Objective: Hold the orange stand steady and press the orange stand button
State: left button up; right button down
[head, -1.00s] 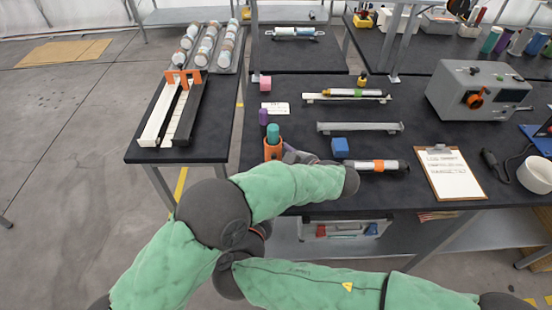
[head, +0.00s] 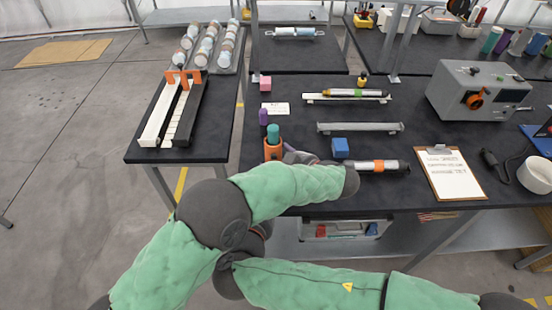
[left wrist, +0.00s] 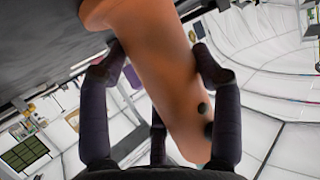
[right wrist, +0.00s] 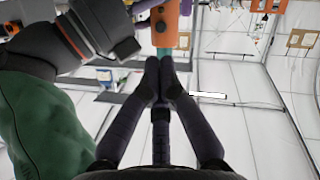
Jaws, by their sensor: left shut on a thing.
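The orange stand (head: 273,151) is upright near the front left of the main table, with a teal piece (head: 273,134) in its top. My left gripper (head: 292,154) is beside it; in the left wrist view its fingers (left wrist: 160,75) are closed around the orange body (left wrist: 160,70). Two dark round spots (left wrist: 203,108) show near one end of the stand; I cannot tell which is the button. In the right wrist view my right gripper (right wrist: 165,66) has its fingertips together and empty, just below the teal piece and orange stand (right wrist: 171,24). The head view hides it behind my arms.
A purple cylinder (head: 263,117) stands just behind the stand. A grey rail (head: 360,128) lies farther back. A clipboard (head: 450,172) is farther right.

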aim_at(273, 159)
jog(key=shift+f, duration=0.1)
dwell(0.5)
jog(key=s+a+f+g+y, duration=0.3)
jog(key=a+f+g+y, duration=0.1)
jog(key=f, duration=0.6)
jog(key=s+a+f+g+y, duration=0.4)
jog(key=f+g, duration=0.1)
jog(key=f, duration=0.5)
jog(key=s+a+g+y, duration=0.2)
jog(key=s+a+y, duration=0.1)
jog(key=a+y, duration=0.15)
jog(key=w+d+r+m+t+y, duration=0.3)
jog(key=r+m+t, duration=0.2)
jog(key=r, duration=0.1)
jog(key=w+d+r+m+t+y, duration=0.3)
jog(key=r+m+t, duration=0.1)
jog(key=r+m, duration=0.25)
jog(key=w+d+r+m+t+h, duration=0.2)
jog(key=d+r+m+t+h, duration=0.2)
jog(key=d+t, duration=0.4)
jog(key=shift+w+d+m+h, duration=0.15)
jog(key=shift+d+m+h, duration=0.25)
jog(key=shift+d, duration=0.2)
jog(key=shift+r, duration=0.1)
jog(key=w, duration=0.9)
jog(key=shift+a, duration=0.15)
